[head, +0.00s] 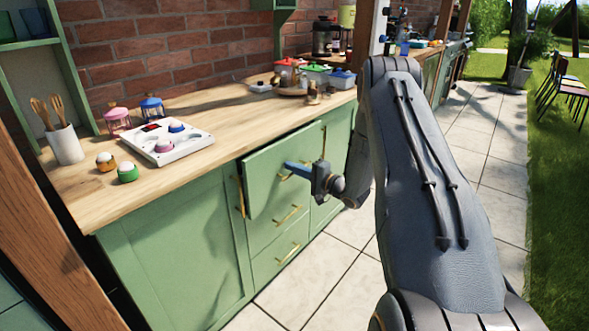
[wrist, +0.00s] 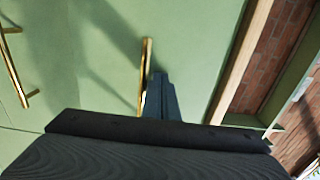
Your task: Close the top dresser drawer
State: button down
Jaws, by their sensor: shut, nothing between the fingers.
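The top dresser drawer (head: 262,186) is a green front panel with a brass handle, under the wooden counter. Its front stands out from the cabinet face, so it looks partly open. My gripper (head: 288,165) is shut and empty, with its blue-grey fingers pointing at the drawer front beside the handle. In the wrist view the shut fingertips (wrist: 157,77) are just right of the brass handle (wrist: 147,55), against or very close to the green front. I cannot tell if they touch it. The drawer's inside is hidden.
Two lower drawers (head: 278,238) with brass handles look closed below. The wooden counter (head: 215,113) holds a white tray (head: 166,143), small jars, a utensil cup (head: 66,145) and lidded containers. The tiled floor (head: 320,265) in front of the cabinet is clear.

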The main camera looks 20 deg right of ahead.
aim_at(283, 162)
jog(key=b+x, duration=0.1)
jog(key=x, duration=0.3)
jog(key=shift+w+a+r+b, duration=0.1)
jog(key=shift+w+r+b, duration=0.05)
jog(key=shift+w+b, duration=0.15)
jog(key=shift+r, duration=0.1)
